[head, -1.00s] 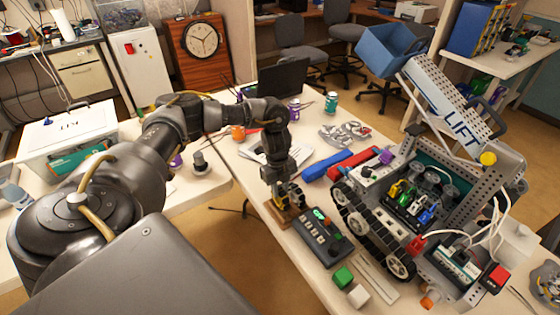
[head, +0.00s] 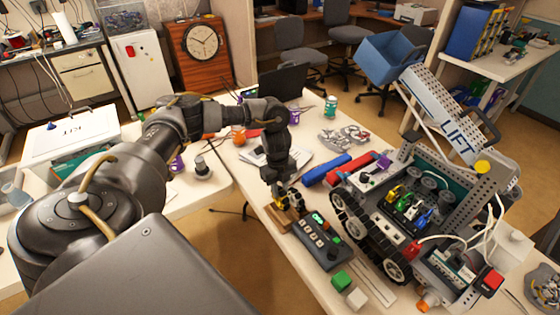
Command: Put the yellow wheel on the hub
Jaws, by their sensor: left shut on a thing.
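My left gripper (head: 285,199) points down over the table, just left of the dark button panel. It is shut on a small yellow thing, which I take to be the yellow wheel (head: 279,203); the fingers hide much of it. A wooden block (head: 277,219) lies right under the gripper. Whether the wheel touches the block is too small to tell. I cannot make out the hub for certain; it may be hidden by the gripper. My right gripper is not in view.
The button panel (head: 318,240) stands close right of the gripper, with the tracked LIFT robot (head: 400,215) beyond it. Blue and red bars (head: 326,170) and a laptop (head: 283,80) are farther back.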

